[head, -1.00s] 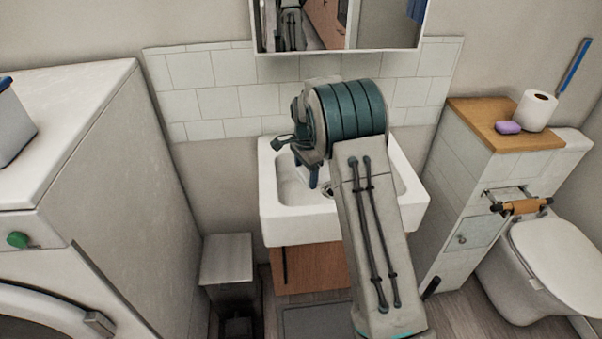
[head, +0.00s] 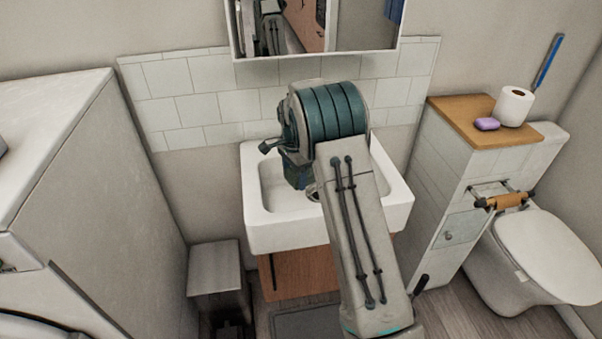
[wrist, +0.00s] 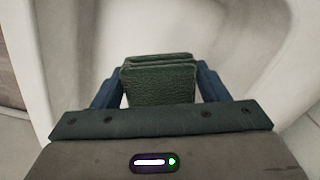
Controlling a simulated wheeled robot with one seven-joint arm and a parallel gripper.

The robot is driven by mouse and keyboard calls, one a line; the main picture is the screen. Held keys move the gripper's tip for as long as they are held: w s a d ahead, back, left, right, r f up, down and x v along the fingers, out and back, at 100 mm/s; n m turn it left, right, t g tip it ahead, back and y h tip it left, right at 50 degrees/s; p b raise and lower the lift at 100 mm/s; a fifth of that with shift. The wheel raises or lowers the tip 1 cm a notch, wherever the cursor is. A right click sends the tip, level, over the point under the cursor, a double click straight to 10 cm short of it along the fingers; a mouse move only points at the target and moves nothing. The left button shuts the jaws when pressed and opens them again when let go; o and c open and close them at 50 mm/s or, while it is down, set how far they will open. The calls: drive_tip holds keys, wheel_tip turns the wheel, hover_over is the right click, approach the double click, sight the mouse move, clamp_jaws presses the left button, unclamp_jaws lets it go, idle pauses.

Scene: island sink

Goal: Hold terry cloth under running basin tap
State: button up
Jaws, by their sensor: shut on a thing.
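The terry cloth (wrist: 160,82) is a dark green folded block in the wrist view. My gripper (wrist: 158,85) is shut on it, with a blue finger on each side. The cloth is over the white basin (wrist: 240,40), whose inside fills much of the wrist view. In the head view the basin (head: 265,232) stands against the tiled wall. My arm reaches over it from the front, and my wrist is above its left half. The cloth and fingertips are hidden there. The tap is not visible in either view, and I see no running water.
A mirror cabinet (head: 310,45) hangs above the basin. A washing machine (head: 90,170) stands at the left and a grey bin (head: 214,268) beside the basin. At the right are a tiled unit with a wooden top (head: 465,125) and a toilet (head: 545,250).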

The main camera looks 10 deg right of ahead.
drive_tip(key=s+b, duration=0.2)
drive_tip(key=s, duration=0.5)
drive_tip(key=shift+s+a, duration=0.2)
drive_tip(key=shift+s, duration=0.2)
idle(1.2)
drive_tip(key=shift+s, duration=0.1)
